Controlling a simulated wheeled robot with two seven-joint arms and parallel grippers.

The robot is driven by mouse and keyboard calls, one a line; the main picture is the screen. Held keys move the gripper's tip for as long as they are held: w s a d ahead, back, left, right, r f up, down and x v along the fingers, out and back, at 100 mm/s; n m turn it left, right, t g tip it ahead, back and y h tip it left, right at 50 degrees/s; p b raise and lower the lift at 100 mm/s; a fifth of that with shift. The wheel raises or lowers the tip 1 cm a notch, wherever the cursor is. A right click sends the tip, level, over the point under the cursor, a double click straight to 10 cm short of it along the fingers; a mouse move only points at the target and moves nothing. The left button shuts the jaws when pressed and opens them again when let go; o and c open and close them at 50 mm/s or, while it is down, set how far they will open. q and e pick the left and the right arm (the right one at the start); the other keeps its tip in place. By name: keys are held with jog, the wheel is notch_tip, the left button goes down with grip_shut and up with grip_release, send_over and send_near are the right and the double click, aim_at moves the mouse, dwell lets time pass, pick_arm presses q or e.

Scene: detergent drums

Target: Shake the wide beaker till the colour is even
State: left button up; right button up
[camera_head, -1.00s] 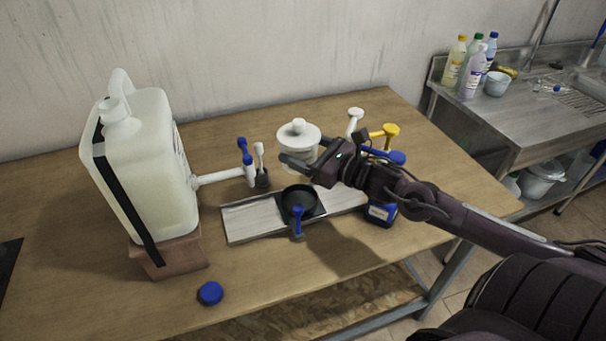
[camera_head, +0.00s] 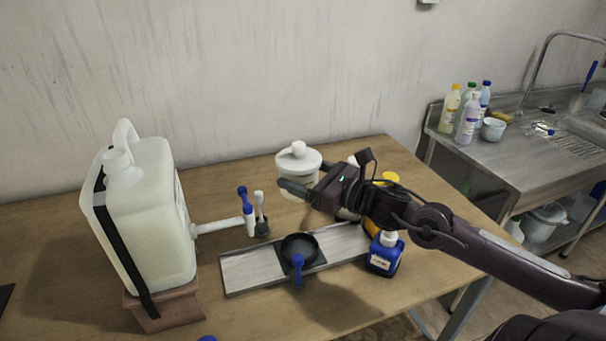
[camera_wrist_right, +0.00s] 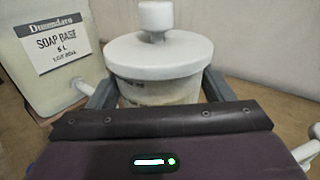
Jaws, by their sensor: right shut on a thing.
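The wide beaker is a pale, see-through pot with a white knobbed lid (camera_head: 298,158), and it stands upright at the back middle of the table in the head view. My right gripper (camera_head: 308,180) is shut around its body from the right, one finger on each side. In the right wrist view the beaker (camera_wrist_right: 158,90) fills the middle, its lid on, between the fingers. The contents look pale; their evenness cannot be told. My left gripper is not in view.
A large soap base jug (camera_head: 150,220) with a side spout stands at left on a brown stand (camera_head: 165,308). A grey board (camera_head: 242,272) holds a black round dish (camera_head: 300,247). A blue bottle (camera_head: 384,256) is under my right arm. A steel sink bench (camera_head: 500,155) is at right.

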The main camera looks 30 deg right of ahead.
aim_at(303, 144)
notch_tip(303, 144, up, 8)
jog(key=p, duration=0.6)
notch_tip(303, 144, up, 8)
jog(key=shift+f, duration=3.75)
jog(key=shift+r, duration=0.2)
notch_tip(303, 144, up, 6)
jog(key=shift+f, duration=0.2)
jog(key=shift+d+f, duration=0.1)
jog(key=shift+f, duration=0.05)
notch_tip(303, 144, down, 6)
jog(key=shift+f, duration=0.1)
